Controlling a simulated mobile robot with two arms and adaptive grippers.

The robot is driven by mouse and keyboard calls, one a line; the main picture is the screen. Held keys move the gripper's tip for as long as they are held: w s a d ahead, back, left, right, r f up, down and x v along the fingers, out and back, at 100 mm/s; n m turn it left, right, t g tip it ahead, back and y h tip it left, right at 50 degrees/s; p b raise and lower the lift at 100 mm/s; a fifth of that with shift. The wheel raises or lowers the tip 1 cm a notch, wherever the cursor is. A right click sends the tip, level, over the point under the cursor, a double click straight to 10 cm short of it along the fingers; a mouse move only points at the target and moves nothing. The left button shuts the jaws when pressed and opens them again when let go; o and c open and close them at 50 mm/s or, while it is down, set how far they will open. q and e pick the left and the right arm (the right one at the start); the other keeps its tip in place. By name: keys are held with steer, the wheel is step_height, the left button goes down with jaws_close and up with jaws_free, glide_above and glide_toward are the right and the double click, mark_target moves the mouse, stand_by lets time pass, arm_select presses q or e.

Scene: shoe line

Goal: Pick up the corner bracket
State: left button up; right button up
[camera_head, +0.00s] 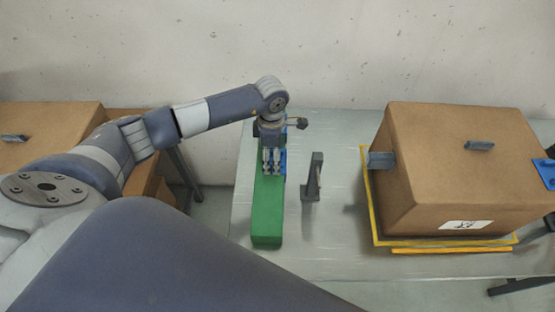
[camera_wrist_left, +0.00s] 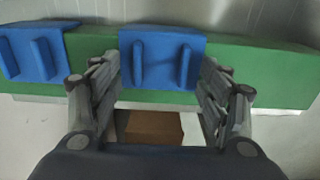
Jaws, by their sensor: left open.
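A blue corner bracket (camera_wrist_left: 162,45) with two upright ribs sits on a long green block (camera_wrist_left: 270,62) in the left wrist view. My left gripper (camera_wrist_left: 158,66) is open, with one finger towards each side of this bracket; I cannot tell whether they touch it. A second blue bracket (camera_wrist_left: 38,52) sits further left on the same block. In the head view my left gripper (camera_head: 272,168) points down over the green block (camera_head: 267,210) and largely hides the blue brackets. My right gripper is not in view.
A dark grey upright part (camera_head: 314,180) stands on the metal table (camera_head: 325,240) right of the green block. A large brown box (camera_head: 430,185) with grey handles rests on a yellow frame (camera_head: 372,220) further right. The front middle of the table is clear.

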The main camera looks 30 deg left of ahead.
arm_select(q)
steer(key=c, duration=1.2)
steer(key=shift+o, duration=0.2)
steer(key=shift+r, duration=0.1)
